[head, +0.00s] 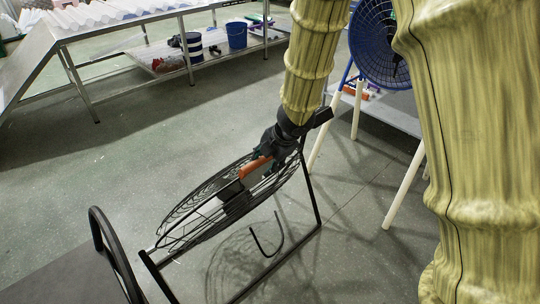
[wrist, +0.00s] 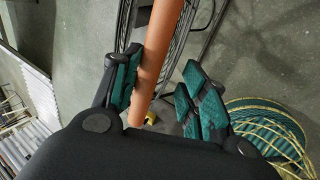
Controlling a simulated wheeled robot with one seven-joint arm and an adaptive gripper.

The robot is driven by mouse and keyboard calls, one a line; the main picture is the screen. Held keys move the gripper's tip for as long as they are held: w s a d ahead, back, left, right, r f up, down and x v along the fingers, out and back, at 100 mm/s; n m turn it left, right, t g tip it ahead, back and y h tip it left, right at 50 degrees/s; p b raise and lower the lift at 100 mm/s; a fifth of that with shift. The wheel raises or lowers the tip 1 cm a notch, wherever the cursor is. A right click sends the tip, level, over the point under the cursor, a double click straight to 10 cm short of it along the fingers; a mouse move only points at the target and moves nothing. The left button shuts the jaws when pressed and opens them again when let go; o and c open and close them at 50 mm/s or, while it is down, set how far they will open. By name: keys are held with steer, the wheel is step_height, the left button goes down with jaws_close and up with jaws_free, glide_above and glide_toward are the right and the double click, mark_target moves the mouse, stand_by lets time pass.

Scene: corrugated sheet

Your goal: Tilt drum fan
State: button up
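The drum fan is a black wire-cage fan (head: 180,222) on a tubular floor stand (head: 310,190), its face tilted steeply upward. An orange bar (head: 257,166) lies across the cage near its upper right; it also shows in the wrist view (wrist: 158,45). My gripper (head: 266,160) reaches down to this bar from above. In the wrist view, my gripper (wrist: 162,72) has its teal-padded fingers apart, with the bar between them. The bar is close to the left finger, and a gap shows before the right finger. Contact cannot be told.
A blue fan (head: 378,45) on white legs (head: 404,187) stands behind at right. A long metal bench (head: 120,50) with corrugated sheets runs along the back left, a blue bucket (head: 237,35) on its lower shelf. Open floor (head: 160,130) lies between bench and drum fan.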

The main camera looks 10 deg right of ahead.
steer(key=v, duration=1.2)
steer(key=shift+f, duration=0.1)
steer(key=s+a+f+m+g+p, duration=0.1)
steer(key=s+f+m+p, duration=0.1)
steer(key=s+f+m, duration=0.35)
steer(key=s+a+f+m+y+p, duration=0.1)
steer(key=s+f+m+p, duration=0.15)
steer(key=f, duration=0.65)
steer(key=s+f+m+g+p, duration=0.1)
steer(key=s+f+m, duration=0.2)
steer(key=f+m, duration=0.3)
steer(key=s+d+f+m+g+h+p, duration=0.1)
steer(key=s+d+f+m, duration=0.1)
steer(key=s, duration=0.5)
steer(key=s+d+f+m+g+h+p, duration=0.1)
steer(key=s+d+f+m+p, duration=0.1)
steer(key=s+f+m, duration=0.2)
steer(key=s+d+f+m+h+p, duration=0.1)
steer(key=s+d+f+m+p, duration=0.1)
steer(key=s+f, duration=0.5)
steer(key=s+d+m, duration=0.1)
steer(key=s+m, duration=0.1)
steer(key=s, duration=0.2)
steer(key=shift+s+f+g+h, duration=0.25)
steer(key=shift+f+g+h, duration=0.05)
steer(key=shift+f+g, duration=0.1)
